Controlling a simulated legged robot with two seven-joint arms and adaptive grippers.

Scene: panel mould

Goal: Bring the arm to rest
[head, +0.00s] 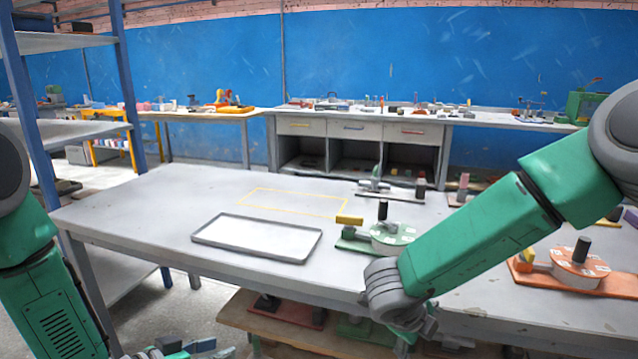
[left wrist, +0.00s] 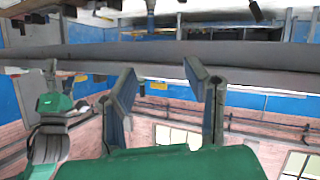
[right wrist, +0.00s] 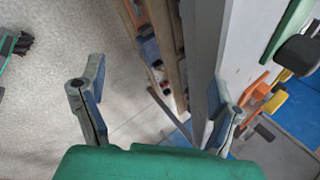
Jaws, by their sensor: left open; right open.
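My left gripper (head: 192,347) is low at the bottom edge of the head view, in front of the table and below its top. In the left wrist view my left gripper (left wrist: 160,68) is open, with nothing between its fingers. My right arm (head: 480,235) reaches across the right of the head view and bends down at the table's front edge. Its gripper is not clearly visible there. In the right wrist view my right gripper (right wrist: 155,72) is open and empty, over the floor beside the table edge.
The table (head: 130,212) bears an empty tray (head: 212,246), a green-based fixture (head: 393,238) and an orange-based fixture (head: 578,271). A lower wooden shelf (head: 236,314) lies under its front edge. A blue-post rack (head: 124,75) stands at left. The table's left part is clear.

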